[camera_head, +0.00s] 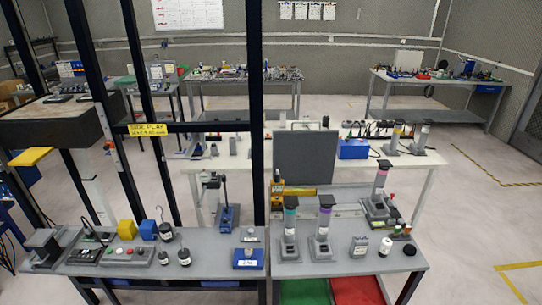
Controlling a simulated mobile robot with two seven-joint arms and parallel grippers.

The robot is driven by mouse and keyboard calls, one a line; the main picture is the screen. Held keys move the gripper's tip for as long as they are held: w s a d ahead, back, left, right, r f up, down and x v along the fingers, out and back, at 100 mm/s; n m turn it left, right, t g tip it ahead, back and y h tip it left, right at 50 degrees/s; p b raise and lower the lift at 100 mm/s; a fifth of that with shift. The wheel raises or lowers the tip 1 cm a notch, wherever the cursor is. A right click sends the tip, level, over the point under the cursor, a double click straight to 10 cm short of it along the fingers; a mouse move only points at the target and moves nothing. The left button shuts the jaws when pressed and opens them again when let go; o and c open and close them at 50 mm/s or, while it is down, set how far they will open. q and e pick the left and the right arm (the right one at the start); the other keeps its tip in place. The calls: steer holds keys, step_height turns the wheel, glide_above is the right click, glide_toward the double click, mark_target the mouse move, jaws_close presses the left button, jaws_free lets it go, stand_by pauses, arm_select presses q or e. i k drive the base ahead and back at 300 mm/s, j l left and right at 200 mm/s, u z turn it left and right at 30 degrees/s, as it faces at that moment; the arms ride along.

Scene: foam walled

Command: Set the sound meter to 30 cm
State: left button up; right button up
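Neither of my grippers shows in the head view. I cannot tell for sure which thing is the sound meter, and no 30 cm mark can be read. A similar upright cylinder (380,185) stands farther back. A small grey box (359,246) with a pale face sits to the right of the front pair.
The near left table (205,265) carries yellow and blue cubes, dark weights and a blue-based device (249,259). A black upright post (258,120) stands before the tables. A grey panel (303,158) stands on the middle table. Floor at right is clear.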

mark_target(277, 185)
steer(key=i+l+u, duration=0.85)
steer(key=l+u, duration=0.2)
steer(key=l, duration=0.15)
steer(key=i+l+u, duration=0.2)
steer(key=l+u, duration=0.15)
steer(key=l, duration=0.15)
steer(key=i+l+u, duration=0.1)
steer(key=l+u, duration=0.25)
steer(key=l, duration=0.2)
steer(key=l+u, duration=0.35)
steer(key=l, duration=0.25)
steer(key=l+u, duration=0.35)
steer(key=l, duration=0.25)
